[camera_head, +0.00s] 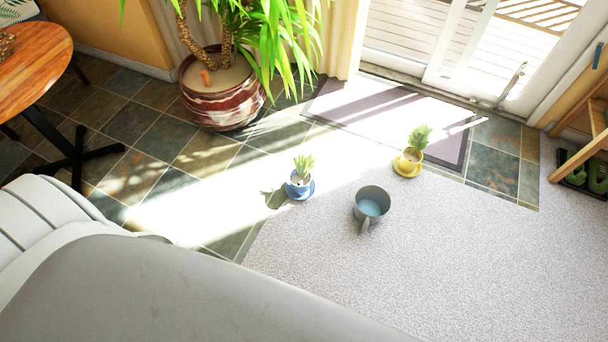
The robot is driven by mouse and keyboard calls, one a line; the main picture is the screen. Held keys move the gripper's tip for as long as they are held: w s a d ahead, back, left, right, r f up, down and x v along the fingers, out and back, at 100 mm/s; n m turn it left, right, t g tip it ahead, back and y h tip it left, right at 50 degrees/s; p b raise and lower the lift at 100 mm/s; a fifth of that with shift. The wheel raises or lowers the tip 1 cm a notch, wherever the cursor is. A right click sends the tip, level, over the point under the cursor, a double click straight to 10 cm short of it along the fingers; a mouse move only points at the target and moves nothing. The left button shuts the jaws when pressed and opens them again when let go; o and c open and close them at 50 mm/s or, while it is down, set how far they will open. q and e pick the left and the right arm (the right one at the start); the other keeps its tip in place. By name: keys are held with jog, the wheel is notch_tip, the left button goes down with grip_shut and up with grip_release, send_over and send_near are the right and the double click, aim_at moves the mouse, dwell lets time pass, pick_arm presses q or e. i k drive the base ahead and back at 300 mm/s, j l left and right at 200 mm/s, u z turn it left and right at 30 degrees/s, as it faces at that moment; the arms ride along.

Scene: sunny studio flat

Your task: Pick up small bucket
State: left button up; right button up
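The small bucket (372,202) is grey with a blue-grey inside. It stands upright on the pale carpet, right of the picture's middle, with its open top showing. A handle or spout-like part (365,226) sticks out from its near side. It looks empty, and nothing touches it. Neither of my grippers is in view.
A plant in a blue pot (299,188) stands left of the bucket, and one in a yellow pot (408,162) behind it. A large planter (222,105) stands farther back. A large grey form (160,295) fills the lower left. Carpet (470,265) right of the bucket is clear.

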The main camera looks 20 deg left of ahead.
aim_at(372, 203)
jog(key=i+l+u, duration=0.1)
jog(key=u, duration=0.3)
jog(key=l+u, duration=0.15)
jog(key=u, duration=0.3)
jog(key=i+l+u, duration=0.1)
jog(key=u, duration=0.3)
jog(key=l+u, duration=0.2)
jog(key=u, duration=0.25)
jog(key=l+u, duration=0.15)
jog(key=u, duration=0.25)
